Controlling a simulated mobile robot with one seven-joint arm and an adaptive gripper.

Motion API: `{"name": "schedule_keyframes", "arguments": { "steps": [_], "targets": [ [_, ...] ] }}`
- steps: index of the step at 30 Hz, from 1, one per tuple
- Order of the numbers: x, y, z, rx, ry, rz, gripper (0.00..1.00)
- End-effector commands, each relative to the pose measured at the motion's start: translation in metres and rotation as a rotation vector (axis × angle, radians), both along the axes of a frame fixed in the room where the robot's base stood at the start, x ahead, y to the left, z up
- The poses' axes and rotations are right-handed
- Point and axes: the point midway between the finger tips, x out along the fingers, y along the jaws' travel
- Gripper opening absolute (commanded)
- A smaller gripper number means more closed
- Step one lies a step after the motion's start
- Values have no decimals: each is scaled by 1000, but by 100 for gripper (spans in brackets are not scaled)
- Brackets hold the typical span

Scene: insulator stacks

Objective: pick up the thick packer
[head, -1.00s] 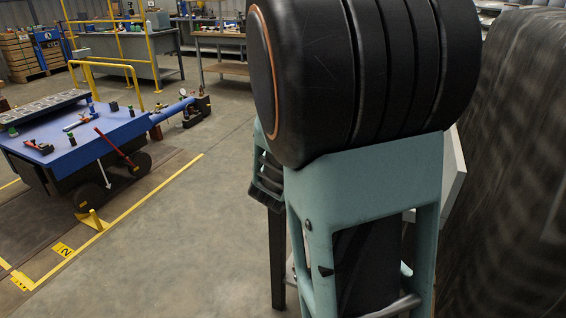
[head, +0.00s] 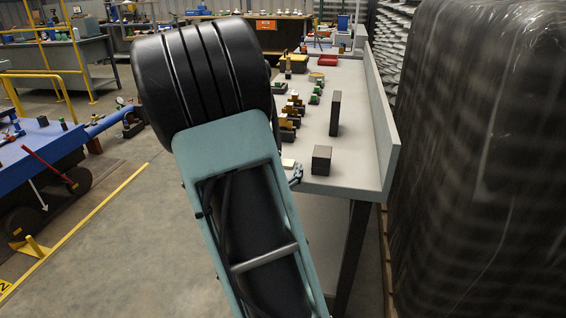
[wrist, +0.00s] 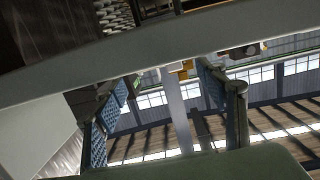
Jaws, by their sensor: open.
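A short, thick dark grey block (head: 321,160) stands near the front end of the grey bench (head: 345,185); it looks like the thick packer. A taller, thinner dark block (head: 335,113) stands upright behind it. In the head view my arm hides most of my gripper; only a small bluish-grey part shows by the bench's left front corner, left of the short block. In the wrist view my gripper (wrist: 165,115) is open, its blue ribbed pads apart, and I see no block held between them.
Several small brown, green and black parts (head: 290,120) line the bench's left side. A red tray (head: 327,61) lies farther back. A raised panel (head: 380,110) edges the bench's right side, with a dark wrapped stack (head: 470,150) beyond.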

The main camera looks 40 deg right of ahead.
Motion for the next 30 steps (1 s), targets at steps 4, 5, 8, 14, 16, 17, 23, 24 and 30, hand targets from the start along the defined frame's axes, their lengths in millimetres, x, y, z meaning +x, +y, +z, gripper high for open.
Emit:
{"name": "schedule_keyframes", "arguments": {
  "steps": [4, 5, 8, 14, 16, 17, 23, 24, 30],
  "targets": [
    [7, -9, -1, -1, -2, -1, 65],
    [10, -12, -2, -2, -1, -1, 65],
    [21, -25, -2, -2, -3, -1, 65],
    [34, -40, -4, -1, -1, 0, 65],
    [35, -42, -4, -1, -1, 0, 65],
    [35, -42, -4, -1, -1, 0, 65],
    [35, -41, -3, 0, 0, 1, 60],
    [35, -41, -3, 0, 0, 1, 55],
    [35, -41, -3, 0, 0, 1, 33]
  ]
}}
